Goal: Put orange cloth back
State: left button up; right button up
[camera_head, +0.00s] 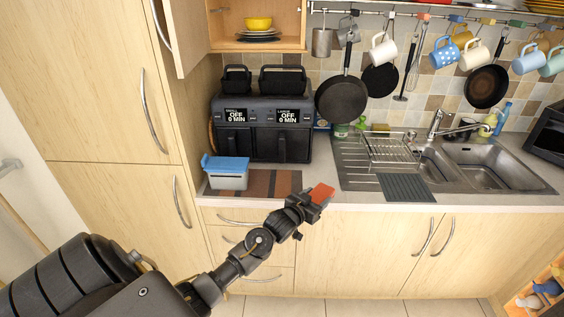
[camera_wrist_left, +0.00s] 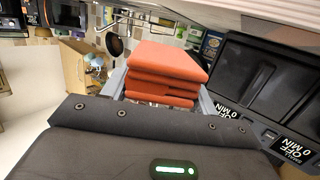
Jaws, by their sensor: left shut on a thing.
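The orange cloth (camera_head: 322,193) is a small folded stack at the tip of my left gripper (camera_head: 312,199) in the head view. It is held in the air in front of the counter's front edge. In the left wrist view the folded orange cloth (camera_wrist_left: 168,72) shows several layers between the jaws. My left gripper is shut on it. My right gripper is in neither view.
A black double air fryer (camera_head: 262,128) stands on the counter behind a grey box with a blue lid (camera_head: 226,172) and a striped mat (camera_head: 275,184). The sink (camera_head: 490,160) and drying rack (camera_head: 391,150) are to the right. Pans and mugs hang from a rail above. A cabinet door (camera_head: 185,35) stands open.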

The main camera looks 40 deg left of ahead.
aim_at(282, 191)
pick_arm(q)
jog(key=w+a+r+n+y+p, duration=0.1)
jog(key=a+y, duration=0.1)
jog(key=a, duration=0.6)
jog(key=w+a+r+n+y+p, duration=0.1)
jog(key=w+a+y, duration=0.1)
jog(key=a, duration=0.7)
jog(key=shift+r+n+g, duration=0.3)
jog(key=shift+r+n, duration=0.05)
jog(key=shift+n, duration=0.05)
jog(key=shift+s, duration=0.1)
jog(key=shift+f+b, duration=2.7)
jog(key=shift+f, duration=1.25)
jog(key=shift+f, duration=0.25)
jog(key=o, duration=1.4)
jog(key=shift+s, duration=0.1)
jog(key=b+v, duration=0.2)
jog(key=v, duration=0.9)
